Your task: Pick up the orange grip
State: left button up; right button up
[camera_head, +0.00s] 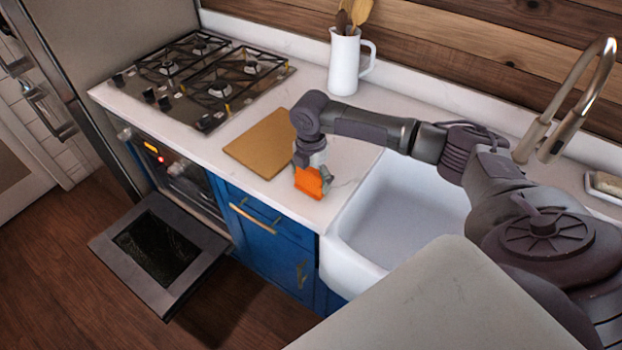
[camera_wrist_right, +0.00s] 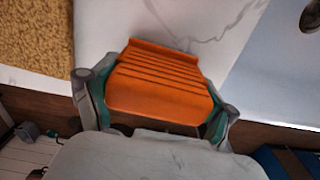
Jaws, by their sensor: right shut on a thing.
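The orange grip (camera_head: 310,182) is a ridged orange block at the front edge of the white counter, between the cutting board and the sink. My right gripper (camera_head: 312,176) reaches down to it from above and is shut on it. In the right wrist view, the orange grip (camera_wrist_right: 160,88) fills the space between the two fingers of my right gripper (camera_wrist_right: 157,108), with a finger against each side. I cannot tell whether the grip touches the counter or hangs just above it. My left gripper is not in view.
A wooden cutting board (camera_head: 262,146) lies left of the gripper, and a gas hob (camera_head: 204,82) is beyond it. The white sink (camera_head: 395,215) is on the right. A white utensil jug (camera_head: 344,68) stands at the back. The oven door (camera_head: 160,247) hangs open below.

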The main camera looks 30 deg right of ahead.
notch_tip(320, 180, up, 4)
jog(key=shift+w+f+b, duration=0.1)
jog(key=shift+f+b, duration=0.15)
jog(key=shift+b, duration=0.45)
jog(key=s+r+b, duration=0.2)
jog(key=s+r, duration=0.5)
jog(key=s, duration=0.5)
jog(key=shift+d, duration=0.35)
jog(key=shift+r, duration=0.1)
jog(key=o, duration=0.4)
jog(key=shift+w, duration=0.1)
jog(key=c, duration=0.4)
notch_tip(320, 180, up, 6)
jog(key=p, duration=0.8)
